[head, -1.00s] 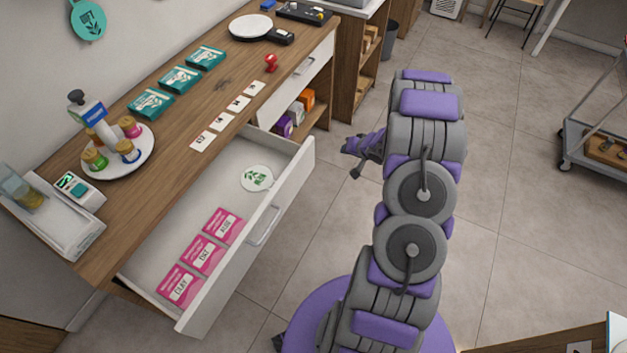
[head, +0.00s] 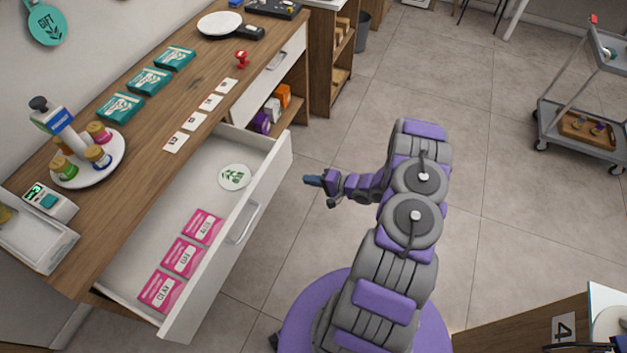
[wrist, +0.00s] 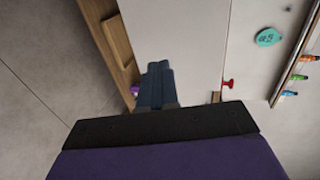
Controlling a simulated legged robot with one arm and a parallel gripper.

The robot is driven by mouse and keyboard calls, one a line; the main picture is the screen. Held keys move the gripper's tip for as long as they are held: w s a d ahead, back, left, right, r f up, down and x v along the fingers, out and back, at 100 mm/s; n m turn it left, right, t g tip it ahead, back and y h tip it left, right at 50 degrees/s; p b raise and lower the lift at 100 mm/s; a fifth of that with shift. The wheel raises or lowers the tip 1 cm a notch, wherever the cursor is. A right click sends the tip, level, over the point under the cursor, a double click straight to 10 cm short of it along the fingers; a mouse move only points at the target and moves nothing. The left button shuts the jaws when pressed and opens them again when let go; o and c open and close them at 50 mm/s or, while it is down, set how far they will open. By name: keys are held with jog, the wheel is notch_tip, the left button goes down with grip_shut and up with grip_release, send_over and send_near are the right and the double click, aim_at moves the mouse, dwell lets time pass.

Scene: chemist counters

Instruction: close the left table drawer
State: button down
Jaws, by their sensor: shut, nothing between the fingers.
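The left table drawer (head: 214,262) is pulled well out from the wooden counter. Its white front has a metal handle (head: 244,223). Inside lie several pink boxes (head: 183,257) and a round white card with a green leaf print (head: 235,177). My gripper (head: 308,181) is shut and empty. In the head view it is to the right of the drawer's far end, apart from the front, pointing left. In the wrist view my gripper (wrist: 157,88) points ahead, with a wide pale surface beyond it; I cannot tell exactly which part that is.
The counter top (head: 150,112) holds teal boxes (head: 149,82), white cards, a red stamp (head: 242,59) and a round tray of bottles (head: 118,160). A second drawer (head: 268,78) further along looks shut. A cart (head: 588,130) stands far right. Open floor lies right of my arm.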

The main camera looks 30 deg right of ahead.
jog(key=b, duration=0.2)
send_near(278, 172)
jog(key=x, duration=0.5)
jog(key=shift+w+f, duration=0.1)
jog(key=shift+f, duration=0.2)
jog(key=shift+w+a, duration=0.45)
jog(key=shift+w, duration=0.1)
